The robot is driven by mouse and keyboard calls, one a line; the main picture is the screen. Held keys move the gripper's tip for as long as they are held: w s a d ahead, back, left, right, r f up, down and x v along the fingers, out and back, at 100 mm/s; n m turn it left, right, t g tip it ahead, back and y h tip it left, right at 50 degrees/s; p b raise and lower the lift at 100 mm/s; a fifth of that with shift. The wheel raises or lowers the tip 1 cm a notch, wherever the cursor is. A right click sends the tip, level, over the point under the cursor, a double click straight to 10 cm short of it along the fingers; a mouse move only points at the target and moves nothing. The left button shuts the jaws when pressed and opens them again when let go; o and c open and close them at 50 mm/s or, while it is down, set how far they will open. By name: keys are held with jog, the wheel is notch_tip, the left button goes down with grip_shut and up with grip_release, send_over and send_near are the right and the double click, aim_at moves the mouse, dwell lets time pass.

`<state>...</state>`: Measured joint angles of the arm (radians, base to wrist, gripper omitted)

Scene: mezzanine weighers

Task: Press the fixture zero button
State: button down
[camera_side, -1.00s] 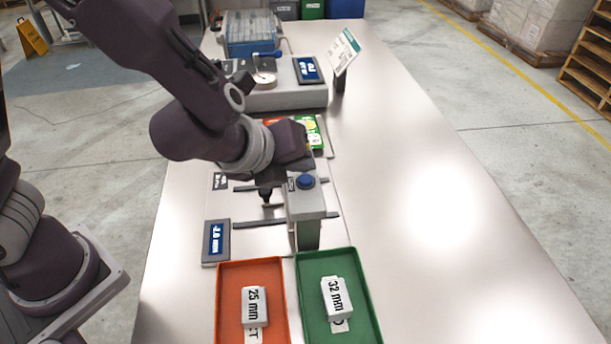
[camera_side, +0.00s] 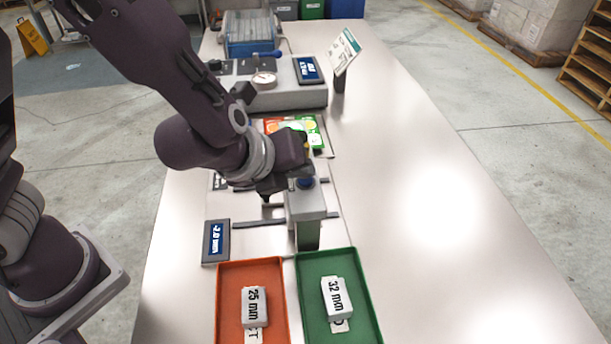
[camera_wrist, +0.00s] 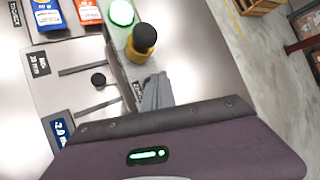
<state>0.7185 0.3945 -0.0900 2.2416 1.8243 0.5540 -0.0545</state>
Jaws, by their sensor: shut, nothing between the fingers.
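A black knob on a yellow collar (camera_wrist: 144,40) and a green lit disc (camera_wrist: 121,12) sit farther along the fixture.
A small display (camera_side: 216,241) lies left of the fixture. An orange tray (camera_side: 223,300) and a green tray (camera_side: 367,300) hold labelled blocks in front. A grey weigher (camera_side: 290,97) and a sign (camera_side: 344,52) stand behind. The table's right side is clear.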

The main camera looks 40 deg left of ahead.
aim_at(301, 182)
jog(key=shift+f, duration=0.15)
dwell(0.3)
jog(key=shift+r, duration=0.85)
jog(key=shift+r, duration=2.55)
